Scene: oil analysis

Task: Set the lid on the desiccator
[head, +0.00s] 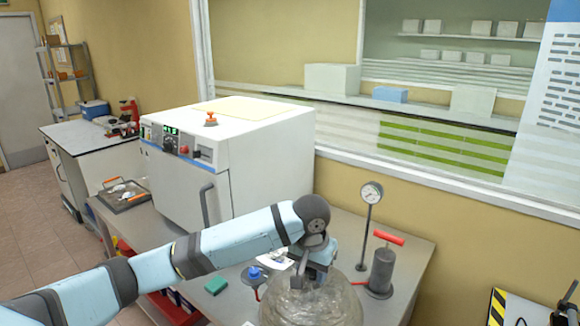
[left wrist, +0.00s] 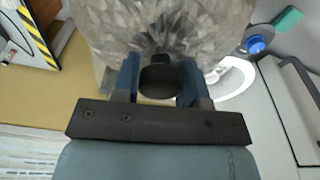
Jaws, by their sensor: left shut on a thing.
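The clear, faceted glass lid (head: 300,306) is at the bottom of the head view, at the bench's front; it fills the top of the left wrist view (left wrist: 165,25). My left gripper (head: 311,272) is above it, pointing down. In the left wrist view its blue fingers (left wrist: 158,82) are shut on the lid's dark knob (left wrist: 158,77), one on each side. The lid's lower edge is cut off, so I cannot tell whether it rests on the desiccator body. My right gripper is not in view.
A pressure gauge (head: 371,193) on a stand and a grey pump with a red handle (head: 388,237) stand close right of the lid. A blue-knobbed valve (head: 254,273) and green block (head: 215,285) lie left. A white oven (head: 230,150) stands behind.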

